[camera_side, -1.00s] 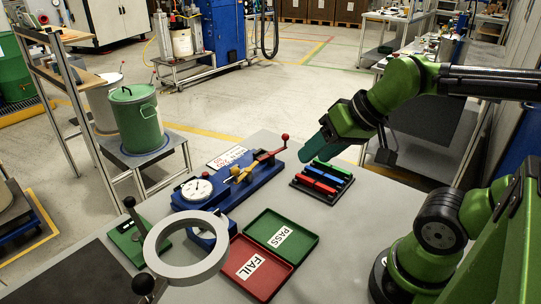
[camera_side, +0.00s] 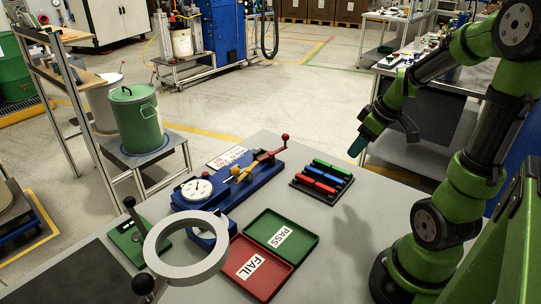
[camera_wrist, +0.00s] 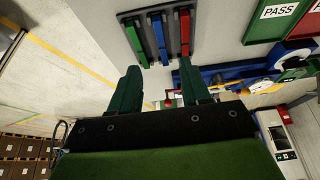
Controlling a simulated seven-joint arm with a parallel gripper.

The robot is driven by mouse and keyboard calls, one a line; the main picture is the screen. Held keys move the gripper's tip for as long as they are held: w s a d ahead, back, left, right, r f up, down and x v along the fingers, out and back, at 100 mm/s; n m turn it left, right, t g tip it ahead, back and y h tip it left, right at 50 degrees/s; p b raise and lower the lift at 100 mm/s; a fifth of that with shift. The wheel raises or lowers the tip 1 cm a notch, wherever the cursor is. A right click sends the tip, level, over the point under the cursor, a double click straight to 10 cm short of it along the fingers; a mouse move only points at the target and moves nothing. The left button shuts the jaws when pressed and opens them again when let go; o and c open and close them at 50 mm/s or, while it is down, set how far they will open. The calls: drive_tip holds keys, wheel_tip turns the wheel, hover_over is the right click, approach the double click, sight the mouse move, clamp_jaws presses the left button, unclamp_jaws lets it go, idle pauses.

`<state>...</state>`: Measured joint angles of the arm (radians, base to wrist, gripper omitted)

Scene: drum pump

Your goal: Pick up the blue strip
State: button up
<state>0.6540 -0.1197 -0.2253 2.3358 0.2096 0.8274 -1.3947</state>
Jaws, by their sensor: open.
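The blue strip (camera_side: 320,175) lies in a dark rack (camera_side: 297,184) on the grey table, between a green strip (camera_side: 331,166) and a red strip (camera_side: 312,186). In the wrist view the blue strip (camera_wrist: 159,38) shows between the green strip (camera_wrist: 136,42) and the red strip (camera_wrist: 184,32), beyond my fingertips. My gripper (camera_side: 358,148) is up and to the right of the rack in the side view, apart from it. In the wrist view my gripper (camera_wrist: 158,75) has its two green fingers spread with nothing between them.
A green PASS tray (camera_side: 304,238) and a red FAIL tray (camera_side: 240,278) lie in front of the rack. A blue fixture with a dial (camera_side: 197,189) and red-knobbed lever stands left of the rack. The table right of the trays is clear.

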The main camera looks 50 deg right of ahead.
sight(334, 178)
drive_tip(key=x, duration=1.4)
drive_tip(key=shift+s, duration=0.1)
drive_tip(key=shift+c, duration=0.5)
clamp_jaws()
